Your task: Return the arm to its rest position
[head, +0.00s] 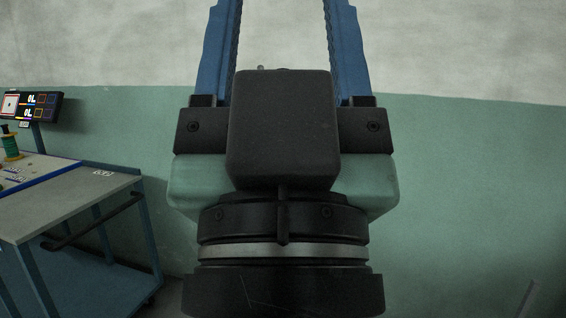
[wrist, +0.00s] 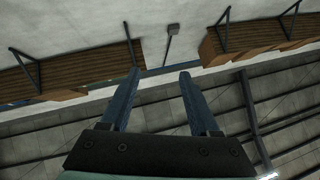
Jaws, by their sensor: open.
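My gripper (head: 283,8) fills the middle of the head view and points upward. Its two blue fingers stand apart, and their tips run past the top edge of that view. The black wrist camera housing hides part of the gripper's body. In the wrist view my gripper (wrist: 160,72) shows both fingertips, apart and with nothing between them. The fingers point toward the upper wall and roof area, and they touch nothing that I can see.
A work table (head: 75,205) with a blue frame stands at the left, apart from my gripper. A green and white wall (head: 470,190) lies behind. Wooden slatted pieces (wrist: 80,68) show in the wrist view.

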